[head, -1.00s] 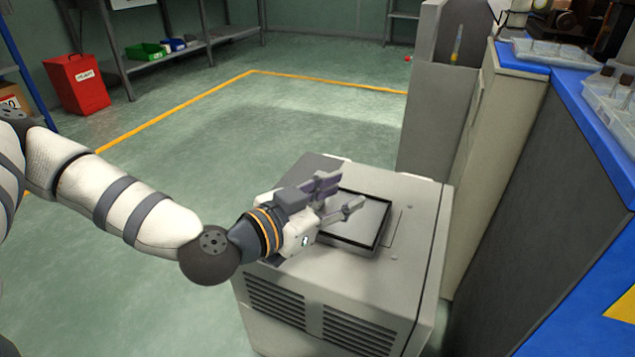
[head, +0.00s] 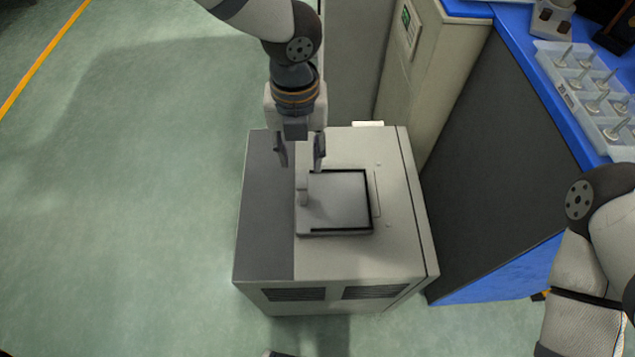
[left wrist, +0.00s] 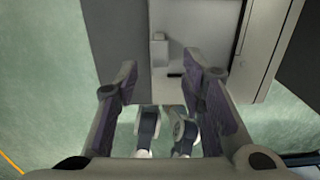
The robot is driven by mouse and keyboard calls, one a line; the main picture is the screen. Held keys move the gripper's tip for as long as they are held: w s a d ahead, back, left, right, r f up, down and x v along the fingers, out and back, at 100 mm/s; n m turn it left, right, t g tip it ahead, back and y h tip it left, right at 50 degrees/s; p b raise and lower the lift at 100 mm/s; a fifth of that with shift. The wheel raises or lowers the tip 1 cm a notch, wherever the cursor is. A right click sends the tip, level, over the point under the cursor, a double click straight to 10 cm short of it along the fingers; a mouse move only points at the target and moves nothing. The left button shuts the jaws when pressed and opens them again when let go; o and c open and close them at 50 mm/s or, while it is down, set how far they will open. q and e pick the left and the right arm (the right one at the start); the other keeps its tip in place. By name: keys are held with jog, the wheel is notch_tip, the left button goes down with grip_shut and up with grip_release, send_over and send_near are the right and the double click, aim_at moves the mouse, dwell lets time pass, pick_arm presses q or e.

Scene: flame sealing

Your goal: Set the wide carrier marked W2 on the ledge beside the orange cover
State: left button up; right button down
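My left gripper (head: 300,160) is over the far part of a grey cabinet. Its fingers are apart with nothing between them. In the left wrist view its two fingers (left wrist: 160,85) also stand wide apart and empty, with the cabinet top (left wrist: 190,20) beyond. On the cabinet top is a square, dark-edged panel (head: 340,205) with a small upright handle-like block (head: 303,190) at its left side. I cannot pick out a carrier marked W2, an orange cover or the ledge. My right arm (head: 590,260) enters at the right; its gripper is out of view.
A tall beige cabinet (head: 430,60) stands behind the grey one. Open green floor (head: 120,200) lies to the left.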

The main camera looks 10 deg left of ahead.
aim_at(302, 183)
pick_arm(q)
jog(key=f, duration=0.4)
jog(key=f+b, duration=0.1)
jog(key=f, duration=0.6)
jog(key=shift+s+f, duration=0.25)
jog(key=shift+f, duration=0.1)
grip_shut()
jog(key=shift+r, duration=0.1)
